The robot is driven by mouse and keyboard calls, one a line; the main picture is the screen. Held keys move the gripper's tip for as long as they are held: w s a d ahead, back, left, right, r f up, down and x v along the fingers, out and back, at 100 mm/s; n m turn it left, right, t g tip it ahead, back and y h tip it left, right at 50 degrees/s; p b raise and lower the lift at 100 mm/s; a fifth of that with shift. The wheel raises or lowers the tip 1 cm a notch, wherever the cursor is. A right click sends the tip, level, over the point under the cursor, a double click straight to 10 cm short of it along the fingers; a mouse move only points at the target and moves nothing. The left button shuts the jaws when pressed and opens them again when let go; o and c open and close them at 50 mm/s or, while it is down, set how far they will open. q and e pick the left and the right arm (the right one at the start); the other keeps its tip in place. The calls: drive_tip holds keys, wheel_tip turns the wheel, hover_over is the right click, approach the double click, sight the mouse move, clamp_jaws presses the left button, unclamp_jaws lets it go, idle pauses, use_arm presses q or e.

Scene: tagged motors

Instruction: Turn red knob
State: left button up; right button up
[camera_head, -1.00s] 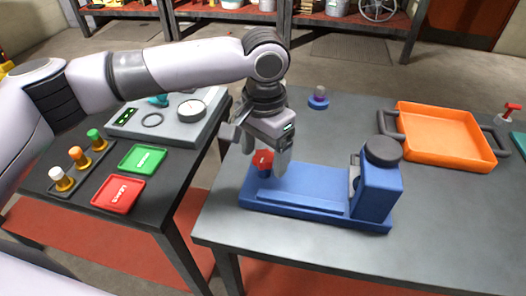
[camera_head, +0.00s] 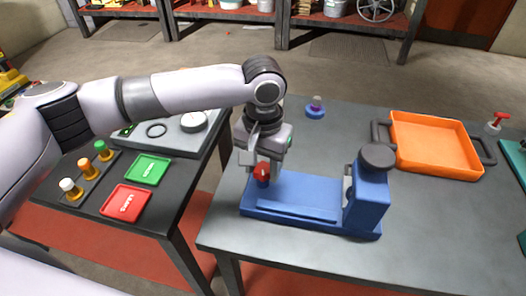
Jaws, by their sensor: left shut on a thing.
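The red knob (camera_head: 262,171) sits at the left end of a blue fixture (camera_head: 300,212) on the right-hand grey table. My left gripper (camera_head: 262,166) comes down from above and is shut on the red knob, with its fingers on either side of it. Part of the knob is hidden by the fingers. The fixture has a raised blue block with a dark round top (camera_head: 379,156) at its right end. My right gripper does not show.
An orange tray (camera_head: 408,163) with dark handles stands at the right of the table (camera_head: 300,262). A small blue-based item (camera_head: 315,111) stands behind the fixture. The left table holds a green tray (camera_head: 148,168), a red tray (camera_head: 124,202) and several capped cylinders.

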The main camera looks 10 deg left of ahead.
use_arm(q)
drive_tip(key=n+p, duration=0.2)
drive_tip(key=p, duration=0.1)
drive_tip(key=n+p, duration=0.3)
drive_tip(key=p, duration=0.1)
drive_tip(key=shift+s+r, duration=0.1)
drive_tip(key=shift+r, duration=0.1)
drive_tip(key=shift+n+p, duration=0.45)
drive_tip(key=shift+n, duration=0.15)
drive_tip(key=shift+f+n+b, duration=0.3)
drive_tip(key=shift+n+b, duration=0.15)
drive_tip(key=shift+n, duration=0.25)
drive_tip(key=n, duration=0.4)
drive_tip(key=o, duration=1)
drive_tip(key=shift+c, duration=0.2)
drive_tip(key=shift+r, duration=0.1)
